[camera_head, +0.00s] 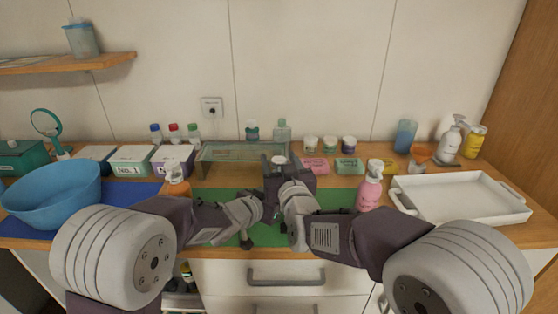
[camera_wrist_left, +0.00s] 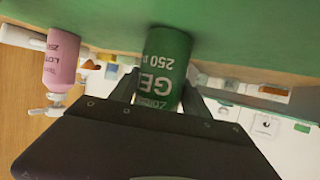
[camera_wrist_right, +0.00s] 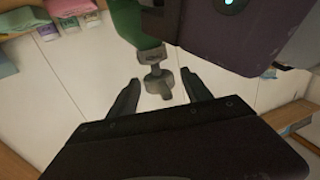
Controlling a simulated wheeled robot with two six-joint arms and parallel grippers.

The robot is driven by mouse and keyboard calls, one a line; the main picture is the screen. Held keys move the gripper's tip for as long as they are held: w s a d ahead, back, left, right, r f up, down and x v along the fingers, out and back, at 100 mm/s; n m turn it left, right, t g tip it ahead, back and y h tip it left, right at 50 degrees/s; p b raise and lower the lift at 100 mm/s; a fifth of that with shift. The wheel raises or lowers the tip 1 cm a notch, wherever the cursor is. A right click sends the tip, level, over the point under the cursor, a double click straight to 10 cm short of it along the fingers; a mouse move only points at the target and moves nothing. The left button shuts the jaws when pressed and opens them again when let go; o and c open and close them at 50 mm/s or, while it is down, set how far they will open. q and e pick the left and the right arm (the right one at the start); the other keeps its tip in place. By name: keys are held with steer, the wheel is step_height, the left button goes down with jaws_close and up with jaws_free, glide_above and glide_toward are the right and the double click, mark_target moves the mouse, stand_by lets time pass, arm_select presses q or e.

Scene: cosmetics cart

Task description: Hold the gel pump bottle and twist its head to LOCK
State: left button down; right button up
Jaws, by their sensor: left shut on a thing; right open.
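The green gel bottle (camera_wrist_left: 160,66) with white "GEL 250" lettering stands on the green mat (camera_head: 330,199). My left gripper (camera_wrist_left: 163,82) is shut on its body, one finger on each side. In the right wrist view, the grey pump head (camera_wrist_right: 158,83) shows between the spread fingers of my right gripper (camera_wrist_right: 161,79), with a visible gap on both sides. In the head view, my wrists and grippers largely hide the bottle. I cannot read the LOCK marking or tell which way the head is turned.
An orange pump bottle (camera_head: 177,181) and a blue bowl (camera_head: 50,197) are at left. Boxes, a clear rack (camera_head: 245,152) and jars line the back.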

steer(key=shift+w, duration=0.2)
jaws_close()
steer(key=shift+r+n+y, duration=0.15)
steer(key=shift+n+y, duration=0.15)
steer(key=shift+y, duration=0.2)
steer(key=n+g+y, duration=0.1)
steer(key=n+y, duration=0.1)
steer(key=y, duration=0.1)
steer(key=shift+d+g+y, duration=0.1)
steer(key=shift+g+y, duration=0.2)
steer(key=shift+n+g+y, duration=1.1)
steer(key=shift+n+y, duration=0.3)
steer(key=shift+y, duration=0.1)
steer(key=shift+n+g+y, duration=0.3)
